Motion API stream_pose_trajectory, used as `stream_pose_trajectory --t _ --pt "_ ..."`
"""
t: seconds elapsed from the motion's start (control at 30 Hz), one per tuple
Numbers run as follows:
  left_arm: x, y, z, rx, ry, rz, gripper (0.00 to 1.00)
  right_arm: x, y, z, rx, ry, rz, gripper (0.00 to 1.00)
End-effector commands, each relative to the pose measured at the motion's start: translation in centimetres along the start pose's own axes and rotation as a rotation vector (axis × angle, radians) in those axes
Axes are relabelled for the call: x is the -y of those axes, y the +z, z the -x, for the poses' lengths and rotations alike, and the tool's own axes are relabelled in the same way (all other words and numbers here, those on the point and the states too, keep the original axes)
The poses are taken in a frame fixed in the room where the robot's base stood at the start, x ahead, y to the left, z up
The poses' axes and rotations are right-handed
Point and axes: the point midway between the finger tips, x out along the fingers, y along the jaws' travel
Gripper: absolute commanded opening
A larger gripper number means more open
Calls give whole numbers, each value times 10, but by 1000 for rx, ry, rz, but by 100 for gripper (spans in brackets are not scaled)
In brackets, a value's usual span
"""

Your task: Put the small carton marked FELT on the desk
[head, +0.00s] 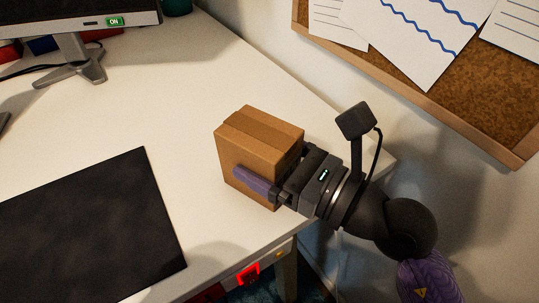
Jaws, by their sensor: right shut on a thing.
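A small brown cardboard carton (262,130) with a tape strip along its top is at the right part of the white desk (180,100). No FELT marking shows on the faces I see. My right gripper (256,182) comes in from the lower right and is shut on the carton, with one purple finger along its near face. The other finger is hidden behind the carton. The carton is over the desk top near its right edge; I cannot tell whether its bottom touches the surface. My left gripper is not in view.
A black mat (90,225) lies at the desk's lower left. A monitor on a grey stand (78,65) is at the upper left. A cork board (470,90) with papers hangs on the wall at the upper right. The desk middle is clear.

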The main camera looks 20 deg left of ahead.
Motion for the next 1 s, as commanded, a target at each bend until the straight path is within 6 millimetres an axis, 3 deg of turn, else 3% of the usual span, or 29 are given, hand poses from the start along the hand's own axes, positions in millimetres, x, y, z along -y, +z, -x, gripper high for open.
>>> stream_pose_trajectory --t 0.1,0.53,1.0 --pt "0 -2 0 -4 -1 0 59 0 -1 0 -1 0 0 100" --pt "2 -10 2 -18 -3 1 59 0 2 3 -1 -2 0 100" --pt "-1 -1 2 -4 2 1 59 0 -1 100 -5 -2 -3 100"
